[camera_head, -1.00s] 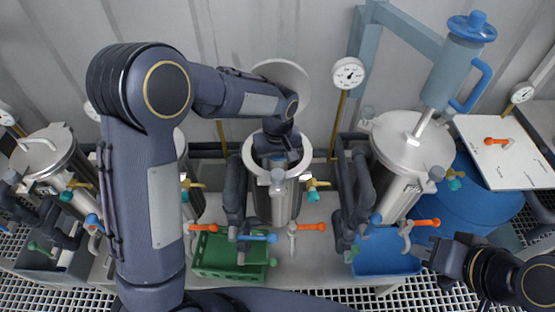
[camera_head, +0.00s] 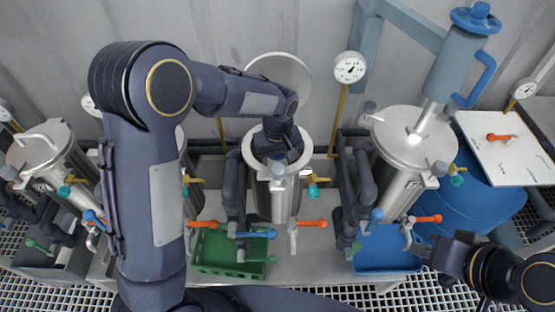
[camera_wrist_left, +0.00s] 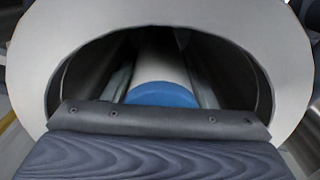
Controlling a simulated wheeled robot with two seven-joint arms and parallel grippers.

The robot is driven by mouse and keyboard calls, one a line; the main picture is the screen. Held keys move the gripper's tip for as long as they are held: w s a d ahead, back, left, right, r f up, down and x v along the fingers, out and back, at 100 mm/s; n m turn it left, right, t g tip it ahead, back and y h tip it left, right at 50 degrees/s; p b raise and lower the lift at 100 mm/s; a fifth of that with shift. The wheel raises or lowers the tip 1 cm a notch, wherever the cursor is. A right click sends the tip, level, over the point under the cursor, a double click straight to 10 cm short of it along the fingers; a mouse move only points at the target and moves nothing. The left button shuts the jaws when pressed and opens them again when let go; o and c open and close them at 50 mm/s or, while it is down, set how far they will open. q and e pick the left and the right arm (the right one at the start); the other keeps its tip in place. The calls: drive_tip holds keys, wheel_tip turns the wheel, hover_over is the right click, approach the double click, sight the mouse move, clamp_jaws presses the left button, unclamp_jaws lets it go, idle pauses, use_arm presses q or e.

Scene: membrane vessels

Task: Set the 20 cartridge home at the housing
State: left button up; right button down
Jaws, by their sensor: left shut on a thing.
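The middle steel housing (camera_head: 277,203) stands upright with its round mouth open. My left gripper (camera_head: 277,150) reaches down into that mouth, and its fingers are hidden inside in the head view. In the left wrist view the pale rim of the housing (camera_wrist_left: 292,60) surrounds the dark bore. There my left gripper (camera_wrist_left: 163,72) is shut on a white cartridge with a blue end (camera_wrist_left: 160,95). The cartridge's far end and its "20" marking do not show. My right gripper (camera_head: 430,263) is at the lower right, away from the housing; its jaw opening is unclear.
A closed vessel with a steel lid (camera_head: 414,138) stands to the right, with a blue hand pump (camera_head: 456,60) above. Another closed vessel (camera_head: 42,150) is at the left. Orange-handled valves (camera_head: 312,224), a green crate (camera_head: 205,270) and a blue tray (camera_head: 390,266) lie in front.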

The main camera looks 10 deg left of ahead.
use_arm(q)
drive_tip(key=o, duration=1.5)
drive_tip(key=shift+f, duration=0.1)
wheel_tip(320, 180, up, 8)
drive_tip(key=shift+f, duration=0.1)
